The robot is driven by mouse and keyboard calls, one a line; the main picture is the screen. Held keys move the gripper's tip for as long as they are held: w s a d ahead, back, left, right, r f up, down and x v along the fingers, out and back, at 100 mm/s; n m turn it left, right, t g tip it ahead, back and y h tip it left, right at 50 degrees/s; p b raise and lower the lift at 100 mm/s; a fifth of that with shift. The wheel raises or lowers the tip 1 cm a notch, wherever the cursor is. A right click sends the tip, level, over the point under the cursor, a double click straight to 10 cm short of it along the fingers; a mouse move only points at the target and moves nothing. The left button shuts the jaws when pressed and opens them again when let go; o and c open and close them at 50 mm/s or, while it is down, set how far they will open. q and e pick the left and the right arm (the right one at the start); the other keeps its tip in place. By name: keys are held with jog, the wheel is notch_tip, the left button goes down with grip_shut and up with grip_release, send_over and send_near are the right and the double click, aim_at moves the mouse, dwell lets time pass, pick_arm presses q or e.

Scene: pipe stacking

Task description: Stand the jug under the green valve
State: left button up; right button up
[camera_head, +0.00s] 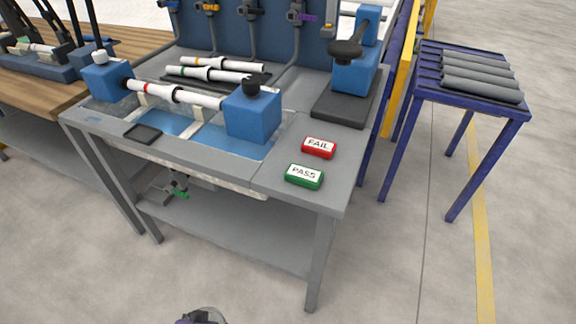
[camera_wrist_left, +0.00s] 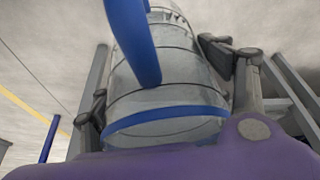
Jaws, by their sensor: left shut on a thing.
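The green valve (camera_head: 179,191) hangs under the bench with the water tank, above its lower shelf, at left of centre in the head view. My left gripper (camera_wrist_left: 165,92) is shut on the clear jug (camera_wrist_left: 185,95), with a finger on each side of it in the left wrist view. The jug has a blue handle (camera_wrist_left: 136,45) and a blue band round it. In the head view only a bit of the purple gripper and the jug's clear edge (camera_head: 212,313) shows at the bottom, well in front of the bench. My right gripper is not in view.
The lower shelf (camera_head: 225,225) has clear room below and right of the valve. Bench legs (camera_head: 315,262) stand at its front corners. The floor in front is open. Red FAIL (camera_head: 319,147) and green PASS (camera_head: 304,176) blocks lie on the bench top. A blue rack (camera_head: 510,108) holds grey pipes at right.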

pick_arm(q)
jog(key=w+d+r, duration=0.2)
jog(key=w+r, duration=0.2)
jog(key=r, duration=1)
jog(key=w+d+r, duration=0.1)
jog(key=w+r, duration=0.3)
jog(key=r, duration=1)
jog(key=w+d+r, duration=0.2)
jog(key=w+r, duration=0.2)
jog(key=r, duration=1)
notch_tip(320, 180, up, 21)
jog(key=p, duration=2.1)
jog(key=shift+s+a, duration=0.15)
jog(key=shift+a, duration=0.05)
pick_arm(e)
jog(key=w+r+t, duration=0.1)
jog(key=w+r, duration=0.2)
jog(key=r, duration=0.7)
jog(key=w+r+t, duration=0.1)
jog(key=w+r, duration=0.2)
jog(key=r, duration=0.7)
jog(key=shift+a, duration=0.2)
